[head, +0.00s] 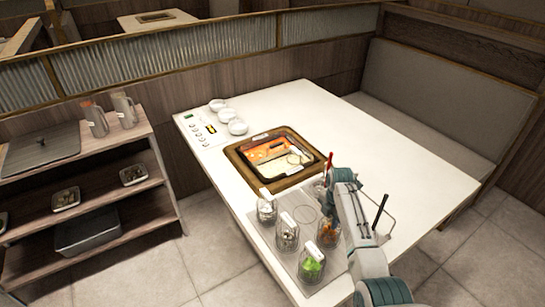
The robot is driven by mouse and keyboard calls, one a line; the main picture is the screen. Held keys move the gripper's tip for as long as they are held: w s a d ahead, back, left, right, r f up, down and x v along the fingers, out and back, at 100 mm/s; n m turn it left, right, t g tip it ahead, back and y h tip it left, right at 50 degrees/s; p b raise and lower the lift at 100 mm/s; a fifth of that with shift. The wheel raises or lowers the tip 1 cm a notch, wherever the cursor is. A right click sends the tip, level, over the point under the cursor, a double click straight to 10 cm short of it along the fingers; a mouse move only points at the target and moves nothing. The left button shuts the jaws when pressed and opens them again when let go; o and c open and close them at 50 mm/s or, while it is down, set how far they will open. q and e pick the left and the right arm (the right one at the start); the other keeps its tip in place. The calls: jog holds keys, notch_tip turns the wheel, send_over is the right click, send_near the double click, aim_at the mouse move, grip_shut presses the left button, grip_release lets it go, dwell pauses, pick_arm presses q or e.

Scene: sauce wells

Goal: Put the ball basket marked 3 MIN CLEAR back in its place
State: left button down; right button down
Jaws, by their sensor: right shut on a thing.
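A square pot (240,163) with a wooden surround is set into the white table, with red-orange and pale halves. My right gripper (327,179) is low beside the pot's right corner, shut, partly hidden by my arm. A thin red upright piece shows at it; what it holds is unclear. My left gripper is not in view.
White bowls (237,127) and a control panel (201,130) are at the table's far left. A black-handled thing (381,209) stands right of my arm. A wooden shelf (150,165) with jugs and dishes is at left. The table's far right is clear.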

jog(key=shift+c, duration=1.9)
grip_release()
jog(key=shift+r+p, duration=1.5)
jog(key=shift+p, duration=0.45)
notch_tip(320, 180, up, 3)
jog(key=p, duration=0.2)
jog(key=shift+r+p, duration=0.1)
jog(key=shift+p, duration=0.2)
jog(key=shift+r+b, duration=0.2)
jog(key=shift+b, duration=0.1)
jog(key=shift+r, duration=2.15)
